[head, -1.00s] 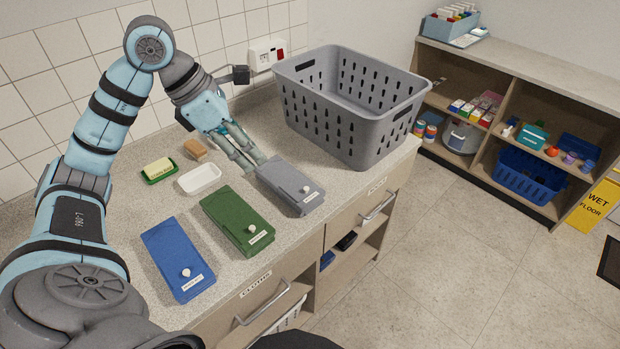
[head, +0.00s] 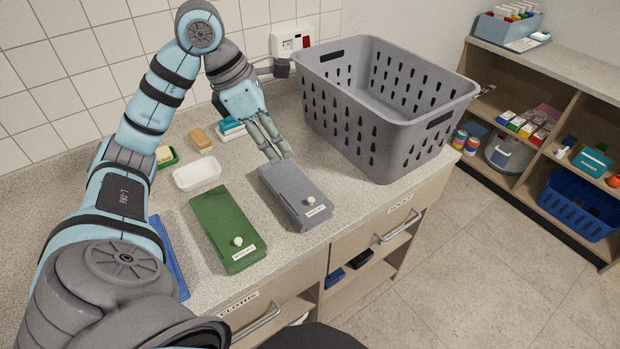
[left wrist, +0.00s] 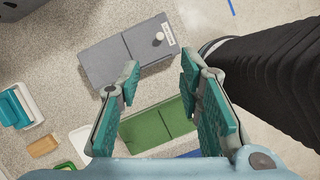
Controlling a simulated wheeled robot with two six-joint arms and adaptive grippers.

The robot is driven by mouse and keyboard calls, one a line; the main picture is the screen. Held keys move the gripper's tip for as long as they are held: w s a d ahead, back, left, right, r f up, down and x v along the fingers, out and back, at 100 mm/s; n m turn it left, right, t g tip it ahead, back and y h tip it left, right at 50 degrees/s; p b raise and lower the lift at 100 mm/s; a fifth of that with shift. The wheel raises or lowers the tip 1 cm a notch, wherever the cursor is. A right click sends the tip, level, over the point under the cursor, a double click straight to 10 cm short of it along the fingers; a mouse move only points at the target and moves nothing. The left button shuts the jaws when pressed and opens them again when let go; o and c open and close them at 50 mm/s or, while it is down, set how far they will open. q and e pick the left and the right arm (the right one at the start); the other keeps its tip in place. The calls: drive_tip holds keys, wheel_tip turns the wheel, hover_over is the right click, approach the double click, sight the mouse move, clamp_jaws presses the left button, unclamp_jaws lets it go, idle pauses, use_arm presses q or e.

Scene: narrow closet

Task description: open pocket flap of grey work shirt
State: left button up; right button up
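The grey work shirt (head: 290,190) lies on the counter as a flat folded bundle. Its pocket flap end carries a pale round knob (head: 310,201) and a small white label, and the flap lies flat. The shirt also shows in the left wrist view (left wrist: 105,62), with the knob (left wrist: 158,37) at its upper right. My left gripper (head: 279,156) is at the shirt's back end, away from the knob. In the left wrist view its fingers (left wrist: 160,72) are apart with nothing between them. Whether the fingertips touch the shirt cannot be told. My right gripper is not in view.
A green folded bundle (head: 222,222) lies just left of the shirt, and a blue one (head: 168,255) is mostly behind my left arm. A grey basket (head: 385,120) stands close on the right. A white dish (head: 197,175) and brown block (head: 200,138) lie left.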

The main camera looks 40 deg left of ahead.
use_arm(q)
wheel_tip(320, 180, down, 3)
drive_tip(key=b, duration=0.6)
approach(311, 199)
drive_tip(key=x, duration=0.7)
drive_tip(key=shift+w+f, duration=0.1)
drive_tip(key=shift+f, duration=0.3)
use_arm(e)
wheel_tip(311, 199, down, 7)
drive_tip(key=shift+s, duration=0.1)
use_arm(q)
clamp_jaws()
